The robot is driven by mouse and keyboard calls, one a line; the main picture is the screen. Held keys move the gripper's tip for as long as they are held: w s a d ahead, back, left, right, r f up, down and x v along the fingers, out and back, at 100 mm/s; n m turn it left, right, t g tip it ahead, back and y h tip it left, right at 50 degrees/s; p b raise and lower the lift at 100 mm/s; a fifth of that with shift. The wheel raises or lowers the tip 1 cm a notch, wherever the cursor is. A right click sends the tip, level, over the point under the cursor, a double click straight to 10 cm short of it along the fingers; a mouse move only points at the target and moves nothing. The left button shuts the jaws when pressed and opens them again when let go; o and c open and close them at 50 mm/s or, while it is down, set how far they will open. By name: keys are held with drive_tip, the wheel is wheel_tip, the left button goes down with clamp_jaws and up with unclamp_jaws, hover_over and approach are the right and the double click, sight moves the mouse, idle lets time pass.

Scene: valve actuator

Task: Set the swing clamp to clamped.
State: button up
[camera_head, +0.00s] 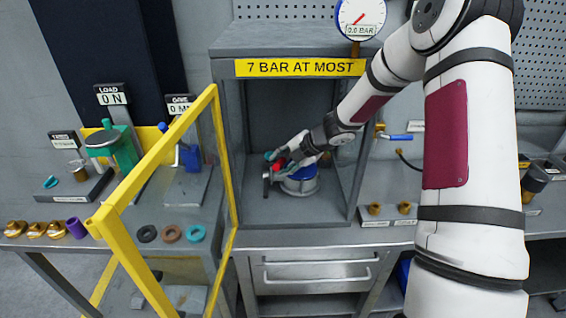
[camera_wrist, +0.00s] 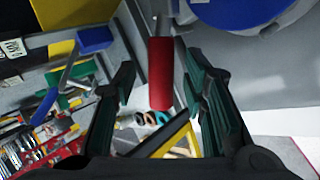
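The swing clamp's red handle (camera_head: 279,163) shows beside a round blue body (camera_head: 300,184) on the floor of the grey cabinet. My gripper (camera_head: 280,161) reaches into the cabinet from the right and partly hides the handle. In the wrist view, the red handle (camera_wrist: 160,75) stands upright in the picture between the fingertips of my gripper (camera_wrist: 158,75). A gap shows on both sides of it, and the fingers are apart. Part of the blue body (camera_wrist: 240,10) is at the top right. I cannot tell how deep the handle lies between the fingers.
A yellow-framed guard door (camera_head: 150,165) stands open at the cabinet's left front. A gauge (camera_head: 360,18) is above. Several rings and fittings lie on the left bench.

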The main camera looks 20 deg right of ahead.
drive_tip(key=shift+w+a, duration=0.1)
drive_tip(key=shift+a, duration=0.05)
drive_tip(key=shift+w+a+m+h, duration=0.3)
drive_tip(key=shift+w+a+m, duration=0.2)
drive_tip(key=shift+a, duration=0.1)
drive_tip(key=w+a+m+t+h+b, duration=0.2)
drive_tip(key=w+a+m+h+b, duration=0.4)
drive_tip(key=b, duration=0.6)
drive_tip(key=s+d+r+m+g+p, duration=0.1)
drive_tip(key=s+r+m, duration=0.3)
drive_tip(key=s, duration=0.6)
drive_tip(key=s+d+r+m+g+p, duration=0.1)
drive_tip(key=s+r+m+p, duration=0.2)
drive_tip(key=s+r, duration=0.6)
drive_tip(key=s+d+r+m+p, duration=0.1)
drive_tip(key=s+r+m+p, duration=0.2)
drive_tip(key=s+r+m, duration=0.3)
drive_tip(key=s+r, duration=0.1)
drive_tip(key=s, duration=0.4)
drive_tip(key=shift+d+g+h, duration=0.3)
drive_tip(key=shift+d+g, duration=0.05)
drive_tip(key=shift+g, duration=0.05)
